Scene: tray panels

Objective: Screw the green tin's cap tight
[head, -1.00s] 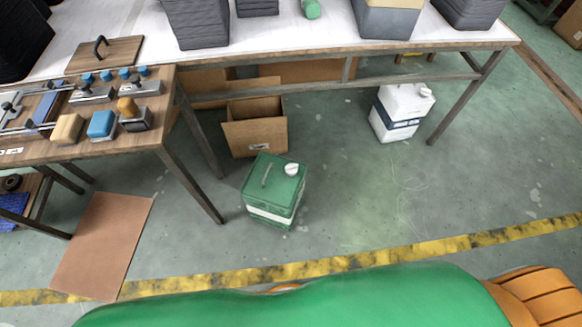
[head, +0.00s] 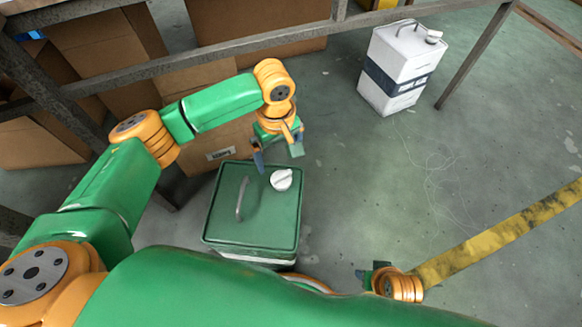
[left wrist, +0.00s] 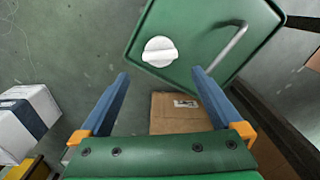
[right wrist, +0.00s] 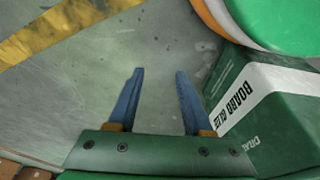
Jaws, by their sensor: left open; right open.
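The green tin (head: 252,222) stands on the floor in front of me, with a grey carry handle and a white cap (head: 282,179) on its top. In the left wrist view the green tin (left wrist: 215,25) shows its top, and the white cap (left wrist: 159,51) lies just beyond my open fingertips. My left gripper (head: 278,158) is open and empty, just behind and above the cap, apart from it. My right gripper (head: 368,275) is low at the tin's right front; in the right wrist view (right wrist: 158,75) it is open and empty beside the tin's labelled side (right wrist: 260,95).
A white tin (head: 400,65) stands on the floor at the back right. Cardboard boxes (head: 255,30) stand behind the green tin, under a table frame with metal bars (head: 180,65). A yellow floor stripe (head: 500,235) runs at the right. The floor right of the tin is clear.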

